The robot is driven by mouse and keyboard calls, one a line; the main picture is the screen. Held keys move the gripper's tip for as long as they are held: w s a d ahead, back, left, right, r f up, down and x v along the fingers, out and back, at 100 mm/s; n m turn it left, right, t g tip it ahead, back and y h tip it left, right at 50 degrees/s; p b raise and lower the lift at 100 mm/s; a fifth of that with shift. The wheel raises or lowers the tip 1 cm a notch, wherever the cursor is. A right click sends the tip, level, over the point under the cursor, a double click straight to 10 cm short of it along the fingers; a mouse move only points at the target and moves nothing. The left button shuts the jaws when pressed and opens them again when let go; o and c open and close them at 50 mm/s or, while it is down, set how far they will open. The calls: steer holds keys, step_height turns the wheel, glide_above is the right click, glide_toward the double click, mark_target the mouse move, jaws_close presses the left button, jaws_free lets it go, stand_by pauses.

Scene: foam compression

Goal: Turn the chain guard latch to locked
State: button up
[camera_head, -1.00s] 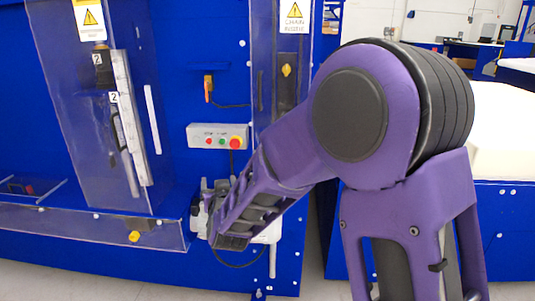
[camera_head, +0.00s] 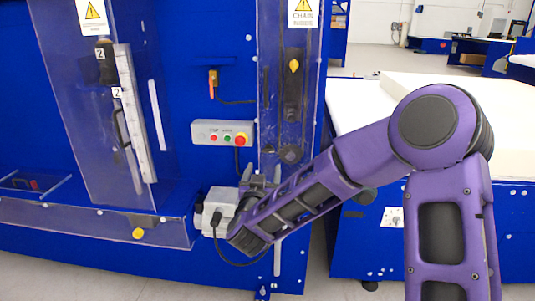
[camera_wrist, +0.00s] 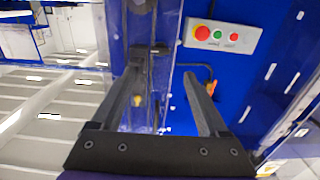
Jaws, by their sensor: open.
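The chain guard (camera_head: 269,110) is a tall clear panel with a dark strip and a "CHAIN" warning label at its top. The chain guard latch (camera_head: 294,65) is a small yellow knob high on this strip, its long side roughly upright. It also shows as a small yellow spot (camera_wrist: 137,100) between my fingers in the wrist view. My gripper (camera_head: 262,182) is well below the latch, low in front of the panel and partly hidden by my forearm. In the wrist view my gripper (camera_wrist: 163,73) is open and empty, apart from the latch.
A grey control box (camera_head: 222,133) with red and green buttons is left of the guard; an orange-handled switch (camera_head: 213,82) is above it. A light grey box (camera_head: 216,208) with a cable is close to my gripper. A white foam block (camera_head: 350,103) lies at right.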

mark_target(268, 150)
steer(key=w, duration=1)
steer(key=shift+d, duration=0.2)
jaws_close()
